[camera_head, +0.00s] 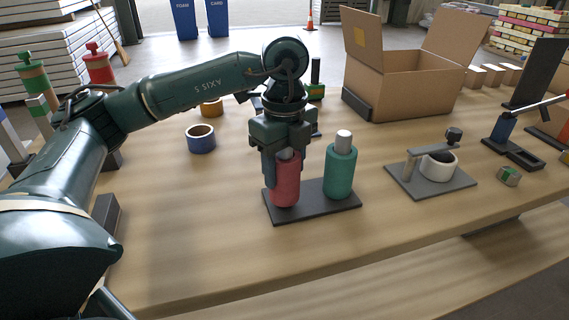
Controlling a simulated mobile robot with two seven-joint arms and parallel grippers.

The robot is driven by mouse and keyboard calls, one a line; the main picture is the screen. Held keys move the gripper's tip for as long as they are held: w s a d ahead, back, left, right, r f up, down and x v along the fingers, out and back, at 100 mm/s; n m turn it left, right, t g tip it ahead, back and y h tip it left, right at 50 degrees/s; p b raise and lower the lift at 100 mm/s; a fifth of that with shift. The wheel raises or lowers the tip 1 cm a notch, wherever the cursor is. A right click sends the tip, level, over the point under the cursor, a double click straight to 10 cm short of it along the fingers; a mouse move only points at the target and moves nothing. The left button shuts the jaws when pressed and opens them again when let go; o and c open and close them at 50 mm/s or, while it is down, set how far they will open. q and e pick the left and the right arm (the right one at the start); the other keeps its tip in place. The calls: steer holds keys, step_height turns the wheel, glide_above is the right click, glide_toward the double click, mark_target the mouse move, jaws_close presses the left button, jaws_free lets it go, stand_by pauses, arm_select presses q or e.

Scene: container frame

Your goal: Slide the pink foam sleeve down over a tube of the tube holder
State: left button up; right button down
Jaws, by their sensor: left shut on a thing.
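The tube holder is a dark base plate (312,208) on the wooden table with two upright positions. A green foam sleeve (340,174) stands around the right tube, whose pale top (343,140) sticks out above it. The pink foam sleeve (285,186) is upright at the left position, its lower end at or very near the plate. My left gripper (283,168) points down from above and is shut on the pink sleeve's upper part. The gripper hides the sleeve's top and any tube inside it. My right gripper is not in view.
An open cardboard box (410,88) stands behind to the right. A tape dispenser (430,178) with a white roll is right of the holder. A blue tape roll (201,139) lies left behind. The table's front left is clear.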

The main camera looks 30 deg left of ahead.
arm_select(q)
steer(key=shift+f+b, duration=0.3)
steer(key=shift+f, duration=0.15)
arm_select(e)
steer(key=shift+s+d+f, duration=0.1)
arm_select(q)
steer(key=o, duration=1.5)
steer(key=shift+o, duration=0.2)
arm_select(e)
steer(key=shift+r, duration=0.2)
arm_select(q)
steer(key=shift+r+p, duration=2.8)
steer(key=shift+r, duration=0.8)
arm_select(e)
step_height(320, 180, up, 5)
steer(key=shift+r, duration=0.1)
